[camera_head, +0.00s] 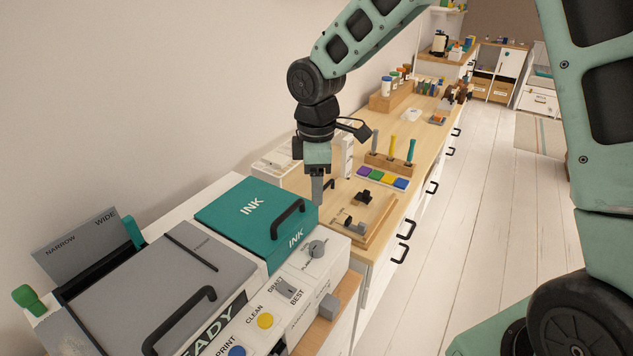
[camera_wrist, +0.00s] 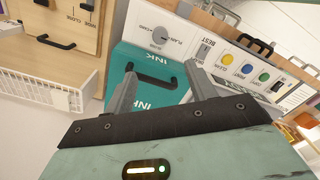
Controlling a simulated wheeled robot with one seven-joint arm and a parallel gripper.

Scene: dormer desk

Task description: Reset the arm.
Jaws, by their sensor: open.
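My green arm reaches in from the upper right of the head view and points down. My gripper (camera_head: 317,190) hangs by the right rear corner of the printer's teal INK cover (camera_head: 240,210), near the black handle (camera_head: 290,216). In the wrist view my gripper (camera_wrist: 162,75) has its two fingers apart with nothing between them. Beyond them show the teal cover (camera_wrist: 130,58) and its black handle (camera_wrist: 158,76). The cover looks closed. I cannot tell how far the fingertips are from it.
The grey printer lid (camera_head: 140,275) and a front panel with coloured buttons (camera_head: 265,320) lie nearer. A wooden board with black fittings (camera_head: 362,215), coloured blocks (camera_head: 380,178) and a pen holder (camera_head: 390,162) stand behind on the desk. The white floor (camera_head: 480,210) at right is open.

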